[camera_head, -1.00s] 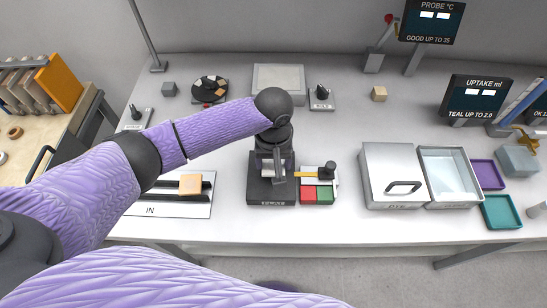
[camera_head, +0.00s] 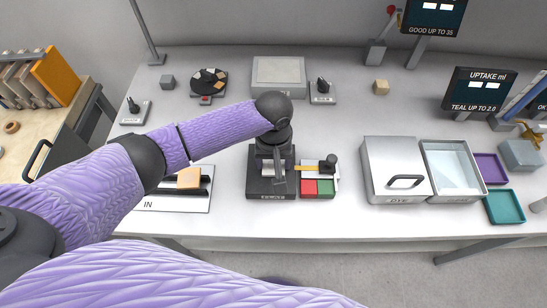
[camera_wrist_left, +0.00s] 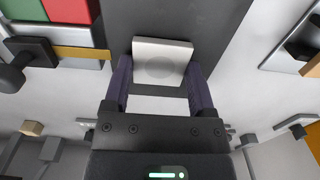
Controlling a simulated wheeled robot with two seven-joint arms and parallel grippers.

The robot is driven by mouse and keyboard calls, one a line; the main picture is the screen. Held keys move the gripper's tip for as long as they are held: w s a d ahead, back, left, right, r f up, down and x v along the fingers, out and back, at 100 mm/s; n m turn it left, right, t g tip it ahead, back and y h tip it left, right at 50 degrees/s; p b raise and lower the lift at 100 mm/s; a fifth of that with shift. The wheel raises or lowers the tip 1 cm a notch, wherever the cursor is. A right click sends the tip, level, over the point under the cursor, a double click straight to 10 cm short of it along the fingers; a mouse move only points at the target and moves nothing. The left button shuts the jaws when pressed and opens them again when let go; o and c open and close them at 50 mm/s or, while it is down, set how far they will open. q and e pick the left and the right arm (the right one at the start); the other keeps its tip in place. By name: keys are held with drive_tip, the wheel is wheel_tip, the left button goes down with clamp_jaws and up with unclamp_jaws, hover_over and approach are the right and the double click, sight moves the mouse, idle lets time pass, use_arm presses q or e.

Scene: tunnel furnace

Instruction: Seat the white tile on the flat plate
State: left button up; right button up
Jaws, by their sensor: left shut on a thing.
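My left gripper (camera_head: 278,176) is over the dark base (camera_head: 256,186) at the front middle of the table. In the left wrist view its two fingers (camera_wrist_left: 161,92) are shut on the sides of a white tile (camera_wrist_left: 163,48) with a faint round mark. The tile lies in front of the dark surface (camera_wrist_left: 215,18); I cannot tell whether it touches it. The dark base is partly hidden by my arm. A light grey flat-topped block (camera_head: 279,72) stands at the back; I cannot tell which of these is the plate. My right gripper is out of view.
Right beside the dark base are red (camera_head: 309,188) and green (camera_head: 326,188) squares with a black knob (camera_head: 329,161). A tan block (camera_head: 189,178) lies on the IN rack (camera_head: 175,204). A lidded metal box (camera_head: 384,160) stands right. Bare table lies between the squares and box.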

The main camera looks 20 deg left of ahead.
use_arm(q)
drive_tip(key=shift+f, duration=0.1)
drive_tip(key=o, duration=1.2)
drive_tip(key=shift+c, duration=0.2)
wheel_tip(320, 180, up, 10)
drive_tip(key=p, duration=0.3)
drive_tip(key=shift+p, duration=0.3)
